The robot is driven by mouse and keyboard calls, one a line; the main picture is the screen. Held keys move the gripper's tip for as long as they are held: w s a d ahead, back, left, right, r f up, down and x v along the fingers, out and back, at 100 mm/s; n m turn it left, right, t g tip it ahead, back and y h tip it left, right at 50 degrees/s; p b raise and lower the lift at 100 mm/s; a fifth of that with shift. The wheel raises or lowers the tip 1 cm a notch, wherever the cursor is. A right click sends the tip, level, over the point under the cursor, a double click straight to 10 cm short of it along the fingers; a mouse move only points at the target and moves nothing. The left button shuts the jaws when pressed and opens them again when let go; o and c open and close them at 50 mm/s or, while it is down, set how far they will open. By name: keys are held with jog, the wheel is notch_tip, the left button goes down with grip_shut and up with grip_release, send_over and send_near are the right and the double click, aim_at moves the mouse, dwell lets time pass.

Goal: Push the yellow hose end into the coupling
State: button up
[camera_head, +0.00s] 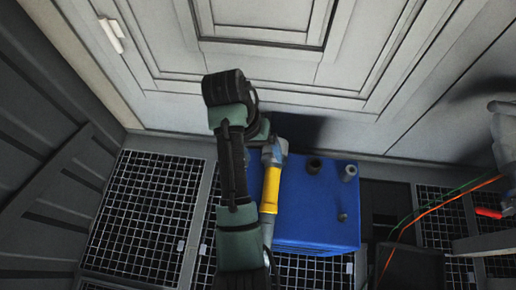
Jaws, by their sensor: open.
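A yellow hose end (271,188) with grey parts at both ends lies along the left side of a blue box (318,205). My dark green and black arm runs up just left of it and bends over at the top. My gripper (264,134) seems to be at the upper grey end of the yellow piece. Its fingers are largely hidden by my own arm, and I cannot tell whether they touch it. On the box top stand a dark round fitting (314,165) and a grey fitting (349,172). I cannot tell which is the coupling.
A smaller dark fitting (342,217) is on the box's front part. A pale panelled wall (310,93) closes the back. Grated floor (145,215) is clear at left. Orange (425,214) and green cables hang at right, near a red-tipped piece (488,212).

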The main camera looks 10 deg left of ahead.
aim_at(271, 171)
jog(key=b+x, duration=0.5)
jog(key=x, duration=0.6)
jog(key=shift+w, duration=0.1)
jog(key=shift+r, duration=0.1)
grip_shut()
